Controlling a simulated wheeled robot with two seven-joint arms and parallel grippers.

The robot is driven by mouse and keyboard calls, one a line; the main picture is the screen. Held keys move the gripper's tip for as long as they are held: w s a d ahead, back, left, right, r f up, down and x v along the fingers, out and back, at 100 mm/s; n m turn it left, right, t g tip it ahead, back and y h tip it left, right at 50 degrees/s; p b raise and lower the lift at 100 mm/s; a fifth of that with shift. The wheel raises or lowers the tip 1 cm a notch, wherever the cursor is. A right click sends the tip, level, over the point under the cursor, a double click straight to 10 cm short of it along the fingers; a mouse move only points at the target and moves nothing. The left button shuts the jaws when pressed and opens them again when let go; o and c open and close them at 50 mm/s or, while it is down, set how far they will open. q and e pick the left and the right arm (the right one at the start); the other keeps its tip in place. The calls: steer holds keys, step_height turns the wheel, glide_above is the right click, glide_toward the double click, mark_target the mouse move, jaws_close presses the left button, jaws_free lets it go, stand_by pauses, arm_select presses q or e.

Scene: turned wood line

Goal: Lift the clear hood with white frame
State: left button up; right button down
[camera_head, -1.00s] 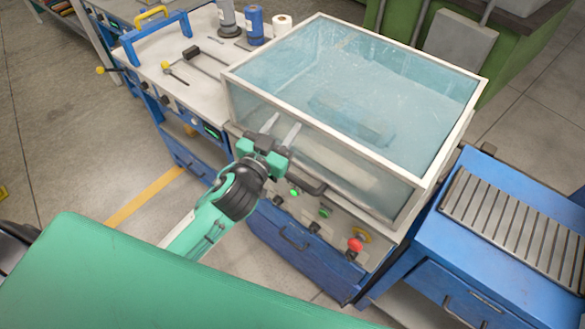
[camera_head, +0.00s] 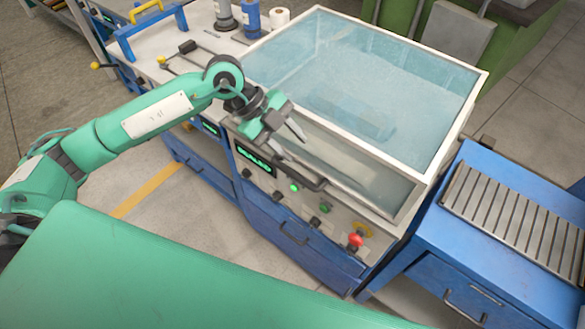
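The clear hood (camera_head: 424,172) with a white frame sits down over the top of the blue machine, its see-through panels tinted pale blue. A dark bar handle (camera_head: 305,181) runs along the lower front of the hood, above the control panel. My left gripper (camera_head: 292,146) is at the front left of the hood, just above and behind the handle's left end in the picture. Its two metal fingers are apart with nothing seen between them. Whether a finger touches the hood is unclear. A blurry block inside the hood shows through the panels. My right gripper is out of view.
The control panel has green buttons (camera_head: 326,208) and a red emergency knob (camera_head: 355,240). A blue roller table (camera_head: 425,235) stands at right. Open floor lies at left.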

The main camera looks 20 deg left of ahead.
mark_target(295, 175)
arm_select(q)
steer(key=w+a+n+y, duration=0.1)
steer(key=a+y, duration=0.2)
steer(key=a, duration=0.3)
steer(key=p+x, duration=0.1)
steer(key=x, duration=0.3)
steer(key=p+x, duration=0.1)
steer(key=x, duration=0.4)
steer(key=p+x, duration=0.1)
steer(key=x, duration=0.3)
steer(key=shift+w+f, duration=0.15)
steer(key=shift+w, duration=0.15)
steer(key=shift+d+f, duration=0.3)
steer(key=shift+f, duration=0.35)
jaws_close()
